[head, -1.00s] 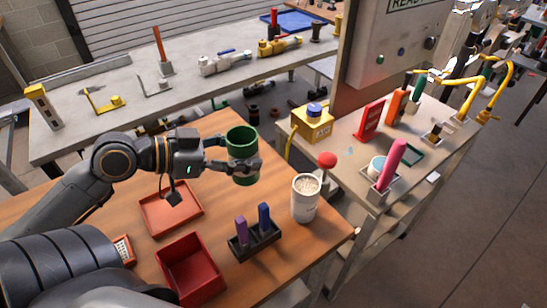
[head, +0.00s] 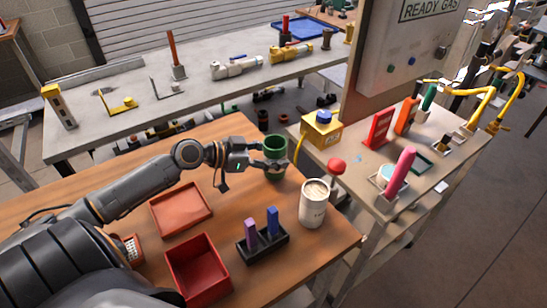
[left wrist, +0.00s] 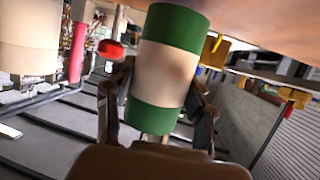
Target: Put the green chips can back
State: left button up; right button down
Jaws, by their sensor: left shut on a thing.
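The green chips can (head: 274,160) is an upright green cylinder with an open top in the head view. In the left wrist view the can (left wrist: 165,75) shows green bands at both ends and a cream band between. My left gripper (head: 270,165) is shut on the can, one finger on each side of it. The can is at the far right part of the wooden table (head: 130,185); I cannot tell whether its base touches the table. My right gripper is not in view.
A white cup (head: 313,208) with pale contents stands right of the can. A black holder (head: 262,242) with purple and blue sticks, a red box (head: 198,268) and an orange tray (head: 180,209) are nearer. A yellow box (head: 321,132) stands on the right bench.

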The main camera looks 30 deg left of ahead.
pick_arm(q)
jog(key=shift+f, duration=0.55)
jog(key=shift+f, duration=0.25)
jog(key=o, duration=1.5)
jog(key=shift+s+r, duration=0.1)
jog(key=shift+r, duration=0.15)
jog(key=shift+s+a, duration=0.25)
jog(key=shift+s, duration=0.1)
jog(key=b+v, duration=0.1)
jog(key=v, duration=1)
jog(key=shift+r+b, duration=0.1)
jog(key=shift+b, duration=0.25)
